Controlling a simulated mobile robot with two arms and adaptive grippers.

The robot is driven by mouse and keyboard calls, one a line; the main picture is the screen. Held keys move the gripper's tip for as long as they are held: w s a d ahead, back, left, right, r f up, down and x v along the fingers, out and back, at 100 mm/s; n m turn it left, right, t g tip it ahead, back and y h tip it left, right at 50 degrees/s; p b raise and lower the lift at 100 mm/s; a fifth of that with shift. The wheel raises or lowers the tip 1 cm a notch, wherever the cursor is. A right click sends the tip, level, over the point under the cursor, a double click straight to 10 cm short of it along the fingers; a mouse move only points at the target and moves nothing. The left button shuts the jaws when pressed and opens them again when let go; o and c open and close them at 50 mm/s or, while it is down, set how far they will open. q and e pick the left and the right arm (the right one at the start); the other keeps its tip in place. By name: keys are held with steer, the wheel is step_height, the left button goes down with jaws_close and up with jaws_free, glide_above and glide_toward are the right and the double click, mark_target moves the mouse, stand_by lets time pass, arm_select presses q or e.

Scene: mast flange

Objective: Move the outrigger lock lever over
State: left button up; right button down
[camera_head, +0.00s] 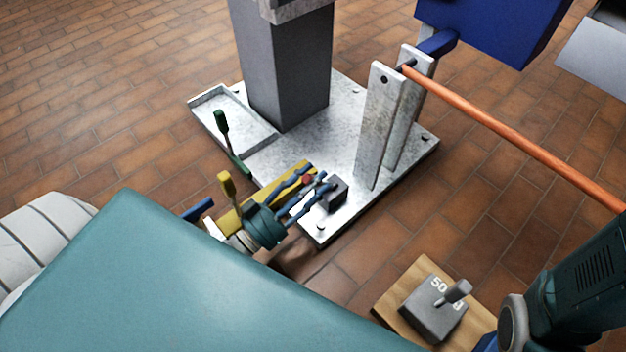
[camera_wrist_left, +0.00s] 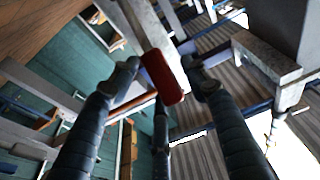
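A red lever grip (camera_wrist_left: 162,78) shows between the two fingers of my left gripper (camera_wrist_left: 162,72) in the left wrist view. The fingers flank it, and a small gap seems to show on each side. In the head view the left gripper (camera_head: 310,186) is over the front edge of the metal base plate, with the red grip (camera_head: 308,180) near its fingertips. A green-handled lever (camera_head: 221,122) and a yellow-handled lever (camera_head: 226,184) stand to the left. No label shows which is the outrigger lock lever. My right gripper is out of view.
The base plate (camera_head: 325,150) carries a grey mast (camera_head: 290,70), two upright metal plates (camera_head: 380,125) and a shallow tray (camera_head: 230,115). An orange bar (camera_head: 500,130) runs right from the plates. A grey weight (camera_head: 433,312) sits on a wooden board (camera_head: 395,295).

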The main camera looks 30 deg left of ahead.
arm_select(q)
steer(key=shift+s+a+f, duration=0.1)
steer(key=shift+s, duration=0.15)
steer(key=v, duration=1.1)
steer(key=shift+s, duration=0.2)
steer(key=shift+a, duration=0.1)
